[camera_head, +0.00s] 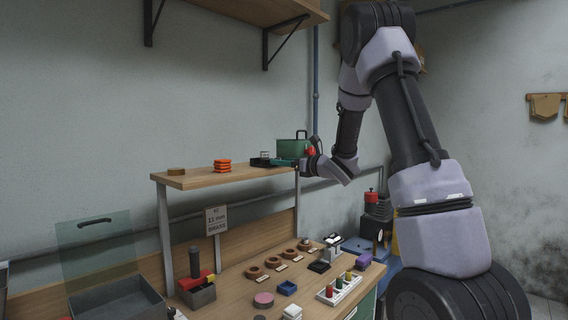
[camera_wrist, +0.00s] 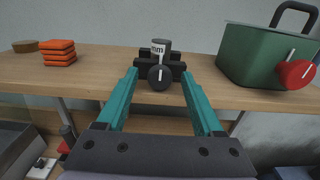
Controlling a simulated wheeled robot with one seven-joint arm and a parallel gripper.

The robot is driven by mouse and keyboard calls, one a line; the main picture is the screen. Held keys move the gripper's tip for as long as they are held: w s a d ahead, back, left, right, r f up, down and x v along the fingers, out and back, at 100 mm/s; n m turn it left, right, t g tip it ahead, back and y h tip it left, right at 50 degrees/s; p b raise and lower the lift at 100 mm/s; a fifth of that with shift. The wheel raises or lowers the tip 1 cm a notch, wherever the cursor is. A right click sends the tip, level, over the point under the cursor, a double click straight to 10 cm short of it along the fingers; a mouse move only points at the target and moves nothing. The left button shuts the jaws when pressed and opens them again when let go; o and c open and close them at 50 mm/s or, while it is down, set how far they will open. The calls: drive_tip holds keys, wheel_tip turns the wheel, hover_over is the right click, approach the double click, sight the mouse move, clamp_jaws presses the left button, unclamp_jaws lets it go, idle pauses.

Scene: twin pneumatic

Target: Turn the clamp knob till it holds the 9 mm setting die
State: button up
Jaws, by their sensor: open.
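The clamp (camera_wrist: 178,66) is a small black fixture on the wooden shelf, also seen in the head view (camera_head: 259,161). Its round black knob (camera_wrist: 160,77) faces me, with a white mark standing about upright. Above the knob is a dark grey cylinder, the setting die (camera_wrist: 161,43), with a white label showing "mm"; its number is not readable. My gripper (camera_wrist: 159,74) is open, its two teal fingers apart, one on each side of the knob in the picture. I see no contact; the depth gap is unclear. In the head view my gripper (camera_head: 281,163) is at the shelf's right part.
A green container (camera_wrist: 250,55) with a red knob (camera_wrist: 297,74) stands close on the right. Orange stacked pieces (camera_wrist: 59,53) and a brown disc (camera_wrist: 26,46) lie left on the shelf (camera_head: 200,179). Below, the bench (camera_head: 238,299) holds rings, blocks and trays.

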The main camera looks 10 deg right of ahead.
clamp_jaws()
drive_tip(key=shift+m, duration=3)
unclamp_jaws()
drive_tip(key=shift+d, duration=0.1)
